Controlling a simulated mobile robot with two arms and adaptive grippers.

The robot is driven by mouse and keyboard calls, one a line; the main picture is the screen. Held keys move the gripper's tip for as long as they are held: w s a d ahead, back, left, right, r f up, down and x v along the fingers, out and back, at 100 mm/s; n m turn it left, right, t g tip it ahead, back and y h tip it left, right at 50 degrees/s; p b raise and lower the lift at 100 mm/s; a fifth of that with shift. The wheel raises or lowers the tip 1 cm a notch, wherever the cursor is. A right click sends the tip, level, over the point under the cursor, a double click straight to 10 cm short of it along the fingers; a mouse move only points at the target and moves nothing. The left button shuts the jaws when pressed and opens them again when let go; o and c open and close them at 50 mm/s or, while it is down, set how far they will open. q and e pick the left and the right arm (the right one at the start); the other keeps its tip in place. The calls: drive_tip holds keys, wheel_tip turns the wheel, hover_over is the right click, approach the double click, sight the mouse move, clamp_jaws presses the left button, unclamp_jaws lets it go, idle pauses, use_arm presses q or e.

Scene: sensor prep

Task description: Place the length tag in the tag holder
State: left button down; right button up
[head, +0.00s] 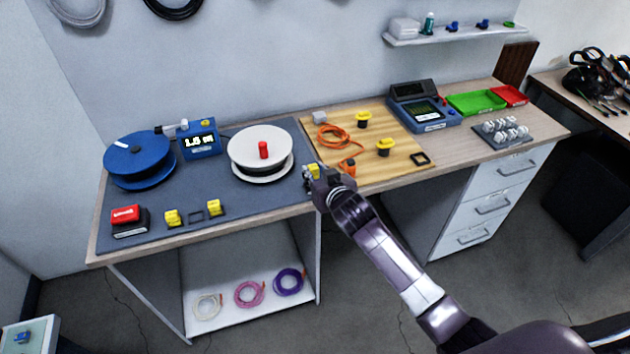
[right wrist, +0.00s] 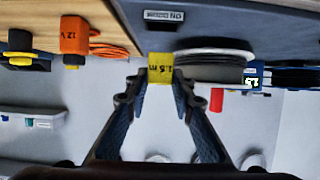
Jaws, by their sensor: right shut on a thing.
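My right gripper (head: 316,182) is shut on a yellow length tag (head: 314,170), held above the front edge of the bench between mat and wooden board. A black square frame (head: 412,159), which looks like the tag holder, lies at the right front of the wooden board, apart from the gripper. My left gripper is out of view.
The dark mat (head: 240,199) bears a blue spool (head: 139,162), a white spool (head: 245,145) and a display (head: 200,139). The wooden board (head: 390,178) carries an orange cable (head: 330,135) and yellow-black parts (head: 384,147).

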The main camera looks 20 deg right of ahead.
wheel_tip(320, 180, down, 4)
drive_tip(key=shift+f, duration=0.15)
idle(0.3)
drive_tip(key=shift+f, duration=0.2)
drive_tip(key=o, duration=0.9)
drive_tip(key=shift+o, duration=0.2)
